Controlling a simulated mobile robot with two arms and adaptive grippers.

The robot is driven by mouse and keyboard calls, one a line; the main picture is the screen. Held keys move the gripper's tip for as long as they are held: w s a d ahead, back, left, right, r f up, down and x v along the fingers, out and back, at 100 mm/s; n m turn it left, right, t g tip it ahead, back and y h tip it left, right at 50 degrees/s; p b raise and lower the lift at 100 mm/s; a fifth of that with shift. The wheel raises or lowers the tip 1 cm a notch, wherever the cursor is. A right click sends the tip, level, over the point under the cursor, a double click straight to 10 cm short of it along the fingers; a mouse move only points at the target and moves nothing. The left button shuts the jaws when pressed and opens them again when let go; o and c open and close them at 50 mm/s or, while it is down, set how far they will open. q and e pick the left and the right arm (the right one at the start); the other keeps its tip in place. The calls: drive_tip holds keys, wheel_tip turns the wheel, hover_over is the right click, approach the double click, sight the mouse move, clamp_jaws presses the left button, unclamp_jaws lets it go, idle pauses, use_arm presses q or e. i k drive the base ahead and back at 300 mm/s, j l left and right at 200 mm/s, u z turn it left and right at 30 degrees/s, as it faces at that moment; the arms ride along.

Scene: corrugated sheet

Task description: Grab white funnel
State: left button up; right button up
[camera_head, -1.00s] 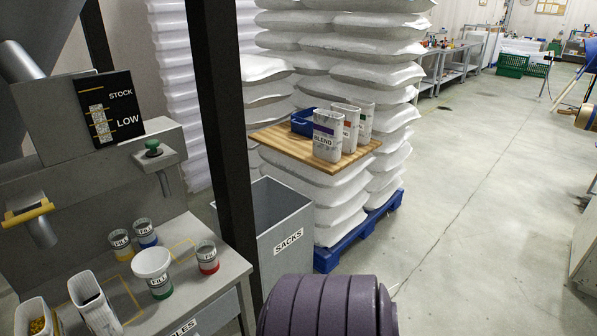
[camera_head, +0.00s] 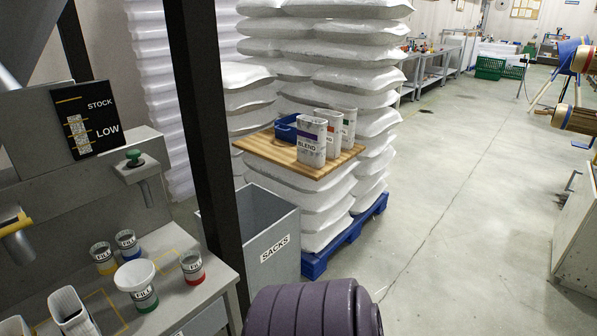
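A white, round, wide-mouthed piece that looks like the funnel (camera_head: 134,272) sits on top of a green-banded cup marked FILL (camera_head: 146,297). Both stand on the grey bench at the lower left. Any narrow spout is hidden in the cup. Neither of my grippers is in view.
Yellow (camera_head: 103,259), blue (camera_head: 127,243) and red-banded (camera_head: 192,267) cups stand around it. A white open container (camera_head: 72,312) is at the front. A dark post (camera_head: 205,150) and grey SACKS bin (camera_head: 262,232) stand to the right. A purple ribbed shape (camera_head: 312,310) is close. Open floor (camera_head: 450,210) lies right.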

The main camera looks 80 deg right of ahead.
sight(136, 275)
drive_tip(key=z, duration=1.45)
drive_tip(key=i+l, duration=0.15)
drive_tip(key=l, duration=0.25)
drive_tip(key=i+l, duration=0.1)
drive_tip(key=l, duration=0.3)
drive_tip(key=l+u, duration=0.1)
drive_tip(key=u, duration=0.3)
drive_tip(key=l+u, duration=0.15)
drive_tip(key=u, duration=0.2)
drive_tip(key=l+u, duration=0.15)
drive_tip(key=u, duration=0.25)
drive_tip(key=l+u, duration=0.15)
drive_tip(key=u, duration=0.25)
drive_tip(key=i, duration=0.05)
